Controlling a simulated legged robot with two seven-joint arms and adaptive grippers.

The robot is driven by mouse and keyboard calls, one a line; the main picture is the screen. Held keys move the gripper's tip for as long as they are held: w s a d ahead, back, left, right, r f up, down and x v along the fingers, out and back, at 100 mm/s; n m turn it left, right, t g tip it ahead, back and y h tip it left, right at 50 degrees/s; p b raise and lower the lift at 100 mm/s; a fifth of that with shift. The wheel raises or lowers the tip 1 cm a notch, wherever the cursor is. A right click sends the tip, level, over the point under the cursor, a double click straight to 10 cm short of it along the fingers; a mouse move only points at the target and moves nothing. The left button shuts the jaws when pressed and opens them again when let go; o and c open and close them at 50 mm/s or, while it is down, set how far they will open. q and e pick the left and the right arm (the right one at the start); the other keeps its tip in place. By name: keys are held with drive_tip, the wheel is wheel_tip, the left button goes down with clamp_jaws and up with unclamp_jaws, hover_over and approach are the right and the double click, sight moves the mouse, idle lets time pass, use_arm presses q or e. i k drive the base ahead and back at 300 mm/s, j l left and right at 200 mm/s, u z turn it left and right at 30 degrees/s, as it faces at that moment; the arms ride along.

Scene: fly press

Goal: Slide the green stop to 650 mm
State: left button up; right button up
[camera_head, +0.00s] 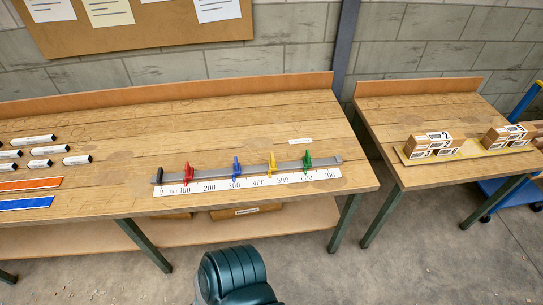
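The green stop (308,160) stands upright on a grey rail (215,174) near the front edge of the wooden bench. It is the rightmost of the stops on the rail and stands close to the 600 label. A white scale strip (320,175) with black numbers from 0 to 700 lies along the front of the rail. The exact reading is too small to tell. Neither of my grippers is in view.
A yellow stop (271,163), a blue stop (236,168) and a red stop (187,173) stand left of the green one. The rail's short right end is clear. A second bench (400,110) with boxes (430,144) stands to the right, across a gap.

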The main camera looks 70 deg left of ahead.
sight(307, 161)
drive_tip(key=u, duration=1.85)
